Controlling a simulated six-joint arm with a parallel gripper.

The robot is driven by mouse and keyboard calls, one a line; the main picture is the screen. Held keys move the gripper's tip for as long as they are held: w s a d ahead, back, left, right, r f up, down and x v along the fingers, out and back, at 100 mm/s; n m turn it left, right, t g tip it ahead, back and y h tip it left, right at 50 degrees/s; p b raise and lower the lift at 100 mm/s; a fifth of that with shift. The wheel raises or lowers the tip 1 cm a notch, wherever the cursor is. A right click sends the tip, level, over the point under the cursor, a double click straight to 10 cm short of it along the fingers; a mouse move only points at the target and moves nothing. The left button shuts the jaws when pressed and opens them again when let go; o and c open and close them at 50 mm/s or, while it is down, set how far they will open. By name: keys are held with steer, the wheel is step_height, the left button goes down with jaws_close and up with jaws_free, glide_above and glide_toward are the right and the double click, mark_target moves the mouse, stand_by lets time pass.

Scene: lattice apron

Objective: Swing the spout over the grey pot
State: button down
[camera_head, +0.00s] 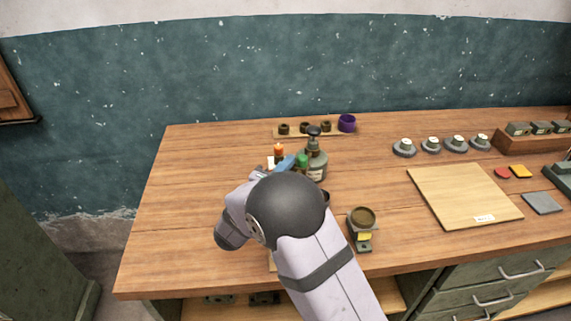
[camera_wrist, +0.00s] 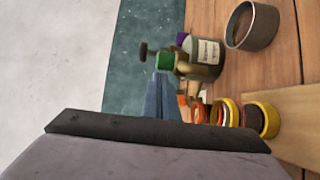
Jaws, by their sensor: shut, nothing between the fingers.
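A grey-green pump bottle (camera_head: 317,166) with a pale label stands near the table's middle, its dark pump head and spout (camera_head: 314,131) on top. The bottle also shows in the wrist view (camera_wrist: 208,52), with the dark spout end (camera_wrist: 144,50) to its left. A grey pot (camera_wrist: 250,26) stands open on the table in the wrist view. In the head view it is mostly hidden behind my arm. My gripper (camera_head: 287,162), with blue fingers, is shut and empty, close to the bottle's left side; its fingers also show in the wrist view (camera_wrist: 163,95). I cannot tell whether they touch the spout.
A green-topped item (camera_head: 303,160) and an orange-topped one (camera_head: 278,150) stand beside the bottle. A dark round cup on a stand (camera_head: 361,217) is right of my arm. Several small cups and a purple pot (camera_head: 347,123) stand behind. A pale board (camera_head: 463,192) lies right.

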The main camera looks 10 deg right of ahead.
steer(key=shift+d, duration=0.1)
steer(key=shift+s+d+n+t+y, duration=0.2)
steer(key=shift+n+t+y, duration=0.2)
steer(key=shift+n+y, duration=0.15)
steer(key=shift+s+d+n+t+y, duration=0.25)
steer(key=shift+n+y, duration=0.2)
steer(key=shift+y, duration=0.3)
steer(key=shift+s+d+n+t+y, duration=0.35)
steer(key=shift+d+n+y, duration=0.25)
steer(key=shift+y, duration=0.4)
steer(key=shift+s+d+n+t+y, duration=0.35)
steer(key=shift+n+y, duration=0.35)
steer(key=shift+y, duration=0.3)
steer(key=shift+s+d, duration=0.25)
steer(key=shift+d, duration=0.5)
steer(key=shift+s+d, duration=0.2)
steer(key=shift+d, duration=0.65)
steer(key=shift+s, duration=0.15)
